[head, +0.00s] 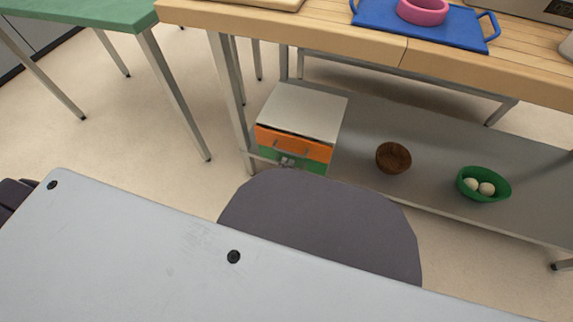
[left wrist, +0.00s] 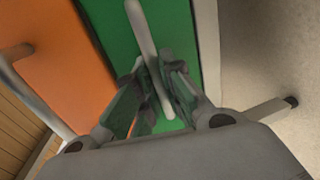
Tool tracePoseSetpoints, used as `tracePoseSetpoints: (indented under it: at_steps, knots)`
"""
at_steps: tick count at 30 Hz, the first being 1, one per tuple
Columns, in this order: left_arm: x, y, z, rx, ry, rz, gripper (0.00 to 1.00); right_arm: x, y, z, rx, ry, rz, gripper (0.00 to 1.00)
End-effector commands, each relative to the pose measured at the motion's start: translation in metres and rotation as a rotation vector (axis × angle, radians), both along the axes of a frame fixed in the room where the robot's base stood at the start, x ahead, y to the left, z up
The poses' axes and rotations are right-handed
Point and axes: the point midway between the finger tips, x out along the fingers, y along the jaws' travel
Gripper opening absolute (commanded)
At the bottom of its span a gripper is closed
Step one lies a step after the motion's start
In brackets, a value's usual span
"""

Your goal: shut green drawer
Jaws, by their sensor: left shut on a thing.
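The small cabinet (head: 305,108) has a light top and stands on the lower shelf. Its orange drawer (head: 298,148) sits above the green drawer (head: 314,167). In the left wrist view the green drawer front (left wrist: 108,28) lies beside the orange one (left wrist: 55,65). My left gripper (left wrist: 150,85) is shut on the green drawer's pale bar handle (left wrist: 140,28). In the head view only a small part of the left gripper (head: 287,161) shows at the green front; my own body hides the rest. I cannot tell how far out the green drawer stands. My right gripper is not in view.
On the lower shelf (head: 435,187), a brown bowl (head: 393,158) and a green bowl (head: 496,193) with pale round things stand right of the cabinet. A table leg (head: 228,90) rises close to the cabinet's left. A green-topped table (head: 80,12) is at the far left.

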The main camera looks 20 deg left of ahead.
Motion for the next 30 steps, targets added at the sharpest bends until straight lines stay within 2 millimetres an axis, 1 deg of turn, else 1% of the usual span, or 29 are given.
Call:
tracePoseSetpoints:
  at_steps: [1,5,6,10,19,22,30]
  knots:
    - [0.0032,0.0008,0.0012,-0.001,-0.002,0.0,0.0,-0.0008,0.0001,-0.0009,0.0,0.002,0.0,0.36]
    - [0.0038,0.001,0.0015,-0.001,-0.003,0.0,0.0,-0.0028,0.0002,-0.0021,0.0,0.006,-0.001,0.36]
    - [0.004,0.001,0.0018,-0.001,-0.004,0.0,0.15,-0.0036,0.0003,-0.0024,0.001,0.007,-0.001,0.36]
    - [0.0036,0.0008,0.0017,-0.001,-0.003,0.0,0.31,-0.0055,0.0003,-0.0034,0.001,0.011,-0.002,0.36]
    - [0.0033,0.0005,0.0023,0.0,-0.005,0.0,0.32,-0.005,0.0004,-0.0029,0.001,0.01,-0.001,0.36]
    - [0.0031,0.0005,0.0022,0.0,-0.004,0.0,0.32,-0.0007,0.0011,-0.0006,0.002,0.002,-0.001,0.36]
    - [0.0026,0.0005,0.0018,0.0,-0.004,0.0,0.32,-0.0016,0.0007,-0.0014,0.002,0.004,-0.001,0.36]
